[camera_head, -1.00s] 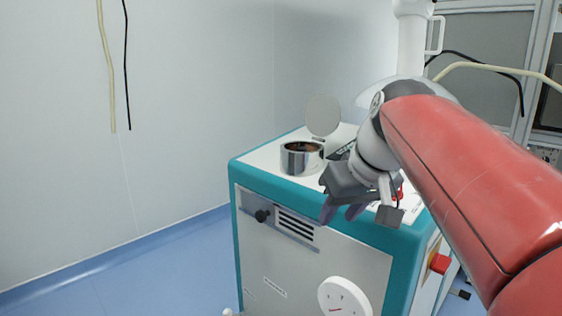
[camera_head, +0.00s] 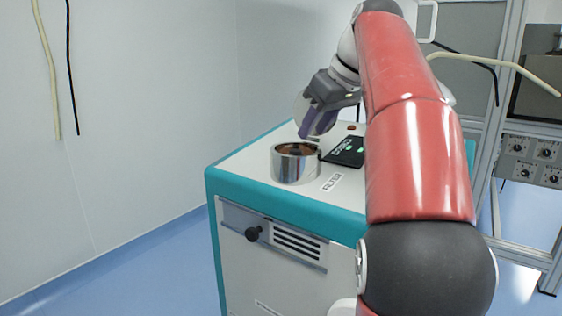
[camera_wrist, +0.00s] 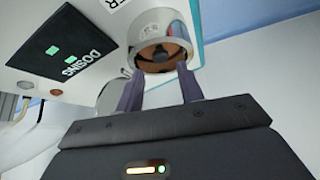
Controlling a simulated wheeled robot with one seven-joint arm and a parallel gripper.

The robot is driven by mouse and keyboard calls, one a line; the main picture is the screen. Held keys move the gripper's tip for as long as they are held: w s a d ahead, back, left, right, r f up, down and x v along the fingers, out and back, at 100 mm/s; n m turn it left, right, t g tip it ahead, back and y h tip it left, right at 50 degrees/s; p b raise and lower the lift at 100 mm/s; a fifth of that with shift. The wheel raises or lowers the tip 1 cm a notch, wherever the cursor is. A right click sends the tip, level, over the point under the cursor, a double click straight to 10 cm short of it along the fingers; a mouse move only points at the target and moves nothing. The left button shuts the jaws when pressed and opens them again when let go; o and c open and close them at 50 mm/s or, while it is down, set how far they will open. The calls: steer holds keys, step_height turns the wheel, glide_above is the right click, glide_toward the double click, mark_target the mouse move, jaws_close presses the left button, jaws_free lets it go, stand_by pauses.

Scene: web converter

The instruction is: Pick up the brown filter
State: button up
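The brown filter (camera_head: 296,149) sits inside an open metal cylinder (camera_head: 295,169) on top of the white and teal machine. In the wrist view the brown filter (camera_wrist: 162,60) shows as a brown disc with dark openings inside the cylinder (camera_wrist: 150,28). My gripper (camera_head: 312,134) is just above and behind the cylinder's rim in the head view. In the wrist view my gripper (camera_wrist: 160,80) has its two purple fingers spread apart, pointing toward the cylinder mouth. Nothing is between the fingers.
The machine top (camera_head: 252,155) carries a FILTER label (camera_head: 331,182) and a black DOSING panel (camera_head: 346,151) right of the cylinder. A round lid (camera_head: 301,108) stands behind the cylinder, partly hidden by my gripper. A control rack (camera_head: 530,160) stands at the right.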

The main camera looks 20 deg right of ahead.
mark_target(297, 151)
steer(key=b+x, duration=0.1)
steer(key=x, duration=0.1)
steer(key=shift+w+f, duration=0.2)
steer(key=shift+f, duration=0.05)
steer(key=b+x, duration=0.1)
steer(key=x, duration=0.4)
steer(key=shift+w+a+r, duration=0.15)
steer(key=shift+w, duration=0.1)
steer(key=shift+c, duration=0.3)
steer(key=c, duration=0.7)
